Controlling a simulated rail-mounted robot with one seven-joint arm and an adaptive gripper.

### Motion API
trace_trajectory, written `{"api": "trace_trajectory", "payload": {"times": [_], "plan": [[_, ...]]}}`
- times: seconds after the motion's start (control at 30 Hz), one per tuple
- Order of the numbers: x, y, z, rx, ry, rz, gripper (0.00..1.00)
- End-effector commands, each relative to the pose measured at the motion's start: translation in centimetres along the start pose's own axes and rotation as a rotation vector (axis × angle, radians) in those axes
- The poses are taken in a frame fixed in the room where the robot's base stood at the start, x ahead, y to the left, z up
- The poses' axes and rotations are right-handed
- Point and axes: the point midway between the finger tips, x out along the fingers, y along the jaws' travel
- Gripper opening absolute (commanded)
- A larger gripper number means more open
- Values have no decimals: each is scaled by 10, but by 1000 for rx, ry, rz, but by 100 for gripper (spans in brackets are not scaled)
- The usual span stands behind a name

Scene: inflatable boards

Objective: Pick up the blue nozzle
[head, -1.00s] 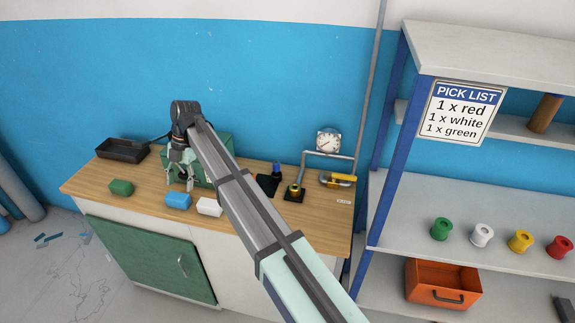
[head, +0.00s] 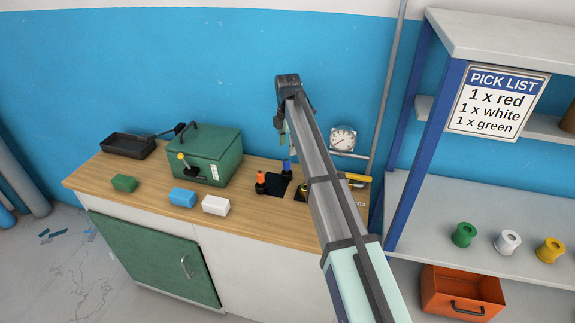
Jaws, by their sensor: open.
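The blue nozzle (head: 287,167) has a blue top and a dark body. It stands upright at the back of a dark pad (head: 272,190) on the wooden bench top. An orange-topped nozzle (head: 260,182) stands just left of it. My gripper (head: 283,138) hangs above and behind the blue nozzle in the picture, apart from it. It is open and empty, with its fingers partly hidden by my arm.
A green case (head: 205,150) stands left of the nozzles, with a yellow-tipped black piece (head: 182,157) at its front. A gauge (head: 342,139) on pipework is at right. Green (head: 124,183), blue (head: 183,197) and white (head: 215,205) blocks lie along the front.

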Motion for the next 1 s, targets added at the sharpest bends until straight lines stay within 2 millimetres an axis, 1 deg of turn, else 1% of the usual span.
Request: {"api": "trace_trajectory", "payload": {"times": [0.1,0.2,0.3,0.57,0.67,0.9,1.0], "plan": [[20,-1,-1,-1,1,-2,59],[34,0,0,-1,1,-1,59],[42,0,0,-1,1,0,59],[52,1,-1,-1,1,0,59],[61,2,-2,-1,1,-1,59],[91,3,-2,-1,1,-1,59],[97,4,-2,-1,1,1,59]]}}
